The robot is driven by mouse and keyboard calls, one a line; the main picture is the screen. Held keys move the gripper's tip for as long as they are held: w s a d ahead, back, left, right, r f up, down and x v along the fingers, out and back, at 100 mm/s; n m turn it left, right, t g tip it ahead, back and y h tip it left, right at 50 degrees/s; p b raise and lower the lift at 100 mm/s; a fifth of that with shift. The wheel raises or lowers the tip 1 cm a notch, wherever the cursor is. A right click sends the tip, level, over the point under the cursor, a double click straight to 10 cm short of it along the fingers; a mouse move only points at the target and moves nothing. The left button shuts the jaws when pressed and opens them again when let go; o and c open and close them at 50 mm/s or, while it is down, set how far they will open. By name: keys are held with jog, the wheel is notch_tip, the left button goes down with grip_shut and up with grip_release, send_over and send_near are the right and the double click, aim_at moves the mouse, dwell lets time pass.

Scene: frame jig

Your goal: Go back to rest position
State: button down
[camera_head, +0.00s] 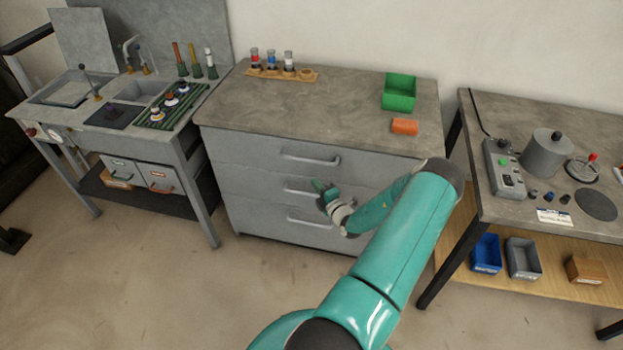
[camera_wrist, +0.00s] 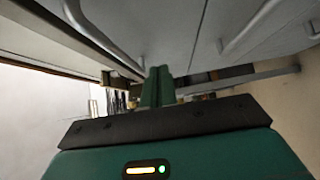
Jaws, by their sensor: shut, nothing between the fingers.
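My gripper (camera_head: 322,190) is in front of the grey drawer cabinet (camera_head: 250,165), at about the height of the middle drawer. Its teal fingers point toward the left in the head view. In the wrist view, the fingers (camera_wrist: 157,86) are together with nothing between them. The cabinet's drawers look closed. The middle drawer's handle (camera_head: 297,192) is just left of my gripper, partly behind it. I cannot tell whether the gripper touches the cabinet front.
A green bin (camera_head: 399,92) and an orange block (camera_head: 405,127) sit on the cabinet top, with a wooden rack (camera_head: 282,73) at the back. A sink bench (camera_head: 122,105) stands left, a device table (camera_head: 530,205) right. The floor in front is clear.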

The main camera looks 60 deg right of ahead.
jog(key=v, duration=0.5)
jog(key=shift+s+a, duration=0.1)
jog(key=shift+s, duration=0.05)
